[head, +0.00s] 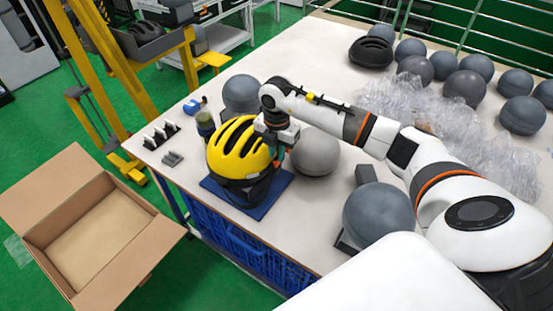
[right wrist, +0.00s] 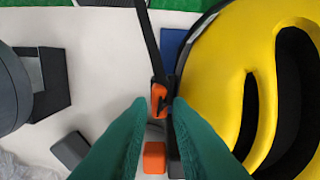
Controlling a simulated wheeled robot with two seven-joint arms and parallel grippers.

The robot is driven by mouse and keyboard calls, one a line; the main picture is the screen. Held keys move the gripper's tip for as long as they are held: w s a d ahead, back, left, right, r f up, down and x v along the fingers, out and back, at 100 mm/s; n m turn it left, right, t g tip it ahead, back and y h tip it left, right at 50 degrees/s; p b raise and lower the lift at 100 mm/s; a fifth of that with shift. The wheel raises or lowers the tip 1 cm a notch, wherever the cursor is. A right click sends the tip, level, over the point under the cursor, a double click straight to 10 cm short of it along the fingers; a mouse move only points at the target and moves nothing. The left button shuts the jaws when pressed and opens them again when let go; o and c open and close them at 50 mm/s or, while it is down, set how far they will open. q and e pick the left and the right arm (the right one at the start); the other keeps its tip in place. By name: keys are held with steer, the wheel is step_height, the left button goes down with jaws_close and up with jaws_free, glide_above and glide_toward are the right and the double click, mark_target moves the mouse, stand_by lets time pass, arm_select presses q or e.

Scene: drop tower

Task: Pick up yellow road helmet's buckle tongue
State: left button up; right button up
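The yellow road helmet (head: 238,148) sits on a blue pad (head: 284,181) on the table. Its yellow shell (right wrist: 235,70) fills the right side of the right wrist view. A black strap (right wrist: 146,40) runs down to an orange buckle tongue (right wrist: 158,97), close beside the shell. My right gripper (right wrist: 160,103) has its green fingers apart, with the orange piece at the gap between the tips; contact cannot be told. In the head view my right gripper (head: 279,158) is at the helmet's right side, its tips partly hidden. My left gripper is out of view.
A second orange piece (right wrist: 154,157) shows lower between the fingers. A grey ball (head: 315,154) stands right of the helmet, another (head: 241,93) behind it. An open cardboard box (head: 150,243) is at the left. Clear plastic (head: 425,110) and several balls cover the table's right side.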

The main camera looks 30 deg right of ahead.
mark_target(277, 159)
steer(key=shift+f, duration=1.5)
steer(key=shift+c, duration=0.6)
jaws_close()
steer(key=shift+r, duration=0.1)
